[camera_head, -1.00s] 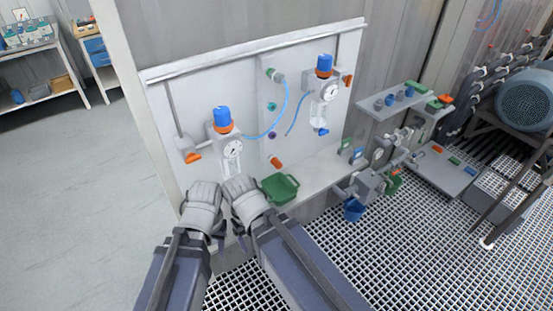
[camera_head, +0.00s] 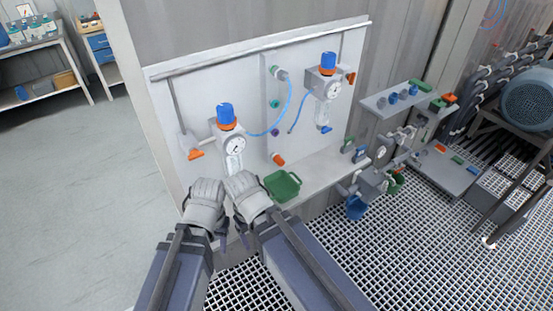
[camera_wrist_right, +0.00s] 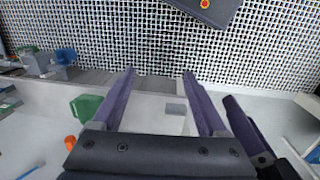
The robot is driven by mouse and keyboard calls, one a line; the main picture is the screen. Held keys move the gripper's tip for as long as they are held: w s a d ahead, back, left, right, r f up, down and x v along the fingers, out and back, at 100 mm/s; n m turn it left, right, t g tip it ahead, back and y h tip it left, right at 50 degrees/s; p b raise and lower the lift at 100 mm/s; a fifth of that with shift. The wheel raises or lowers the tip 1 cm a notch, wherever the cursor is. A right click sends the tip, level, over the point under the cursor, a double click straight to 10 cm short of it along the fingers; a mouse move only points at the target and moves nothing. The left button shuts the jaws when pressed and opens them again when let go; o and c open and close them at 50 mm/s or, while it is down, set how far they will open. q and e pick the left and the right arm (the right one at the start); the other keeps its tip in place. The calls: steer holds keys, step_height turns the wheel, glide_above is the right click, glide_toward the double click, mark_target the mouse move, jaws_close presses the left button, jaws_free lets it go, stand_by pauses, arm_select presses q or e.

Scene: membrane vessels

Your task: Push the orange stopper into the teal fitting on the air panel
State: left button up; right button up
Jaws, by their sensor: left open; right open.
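The orange stopper (camera_head: 279,159) is at the low end of the narrow centre strip of the white air panel (camera_head: 190,95). It also shows at the left of the right wrist view (camera_wrist_right: 70,142). The teal fitting (camera_head: 273,104) is higher on the same strip, apart from the stopper. My left gripper (camera_head: 221,238) is low in front of the panel, below and left of the stopper, open. My right gripper (camera_wrist_right: 159,76) is open, with nothing between its fingers; the pale ledge shows beneath. In the head view its fingers are mostly hidden behind the wrist and arm.
A green tray (camera_head: 283,187) sits on the ledge right of my grippers. Two blue-topped regulators with gauges (camera_head: 228,130) flank the centre strip, joined by blue hoses. A purple fitting (camera_head: 274,132) lies between teal fitting and stopper. Valves and a shelf (camera_head: 385,103) stand right.

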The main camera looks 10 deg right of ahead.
steer(key=w+a+f+m+t+y+b, duration=0.2)
steer(key=w+a+f+m+y+b, duration=0.15)
steer(key=w+f+y+b, duration=0.45)
steer(key=w+d+f+m+t+y+b, duration=0.1)
steer(key=w+d+f+m+t+b, duration=0.2)
steer(key=w+b, duration=0.7)
steer(key=m+t+h+b, duration=0.2)
steer(key=m+t+b, duration=0.95)
steer(key=b, duration=0.35)
glide_toward(282, 164)
steer(key=w, duration=0.2)
steer(key=shift+w+a+f+t, duration=0.1)
steer(key=shift+a+f+t, duration=0.05)
steer(key=shift+f+t, duration=0.25)
steer(key=shift+x, duration=4.55)
steer(key=shift+a+f, duration=0.1)
steer(key=shift+a, duration=0.05)
